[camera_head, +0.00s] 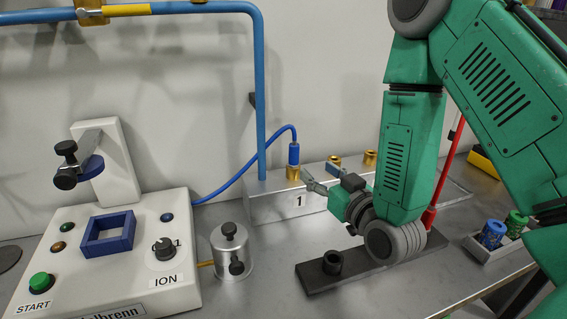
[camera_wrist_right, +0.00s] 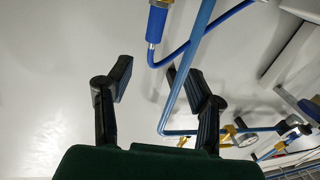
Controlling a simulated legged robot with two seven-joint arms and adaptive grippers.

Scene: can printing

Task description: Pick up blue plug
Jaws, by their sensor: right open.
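The blue plug (camera_head: 294,154) stands upright on a brass fitting (camera_head: 293,173) on top of the metal block marked 1 (camera_head: 262,207). A blue hose loops from its top down to the left. My right gripper (camera_head: 319,176) is open and empty just right of the plug and a little lower, pointing toward it. In the right wrist view the plug (camera_wrist_right: 157,20) shows at the top, beyond the open fingers (camera_wrist_right: 150,74) and not between them. My left gripper is not in view.
Two more brass fittings (camera_head: 370,159) are on the block to the right. A white control box (camera_head: 95,255) and a metal cylinder (camera_head: 231,252) stand left. A black plate (camera_head: 320,275) lies below my arm. A tray with blue and green cans (camera_head: 493,234) is right.

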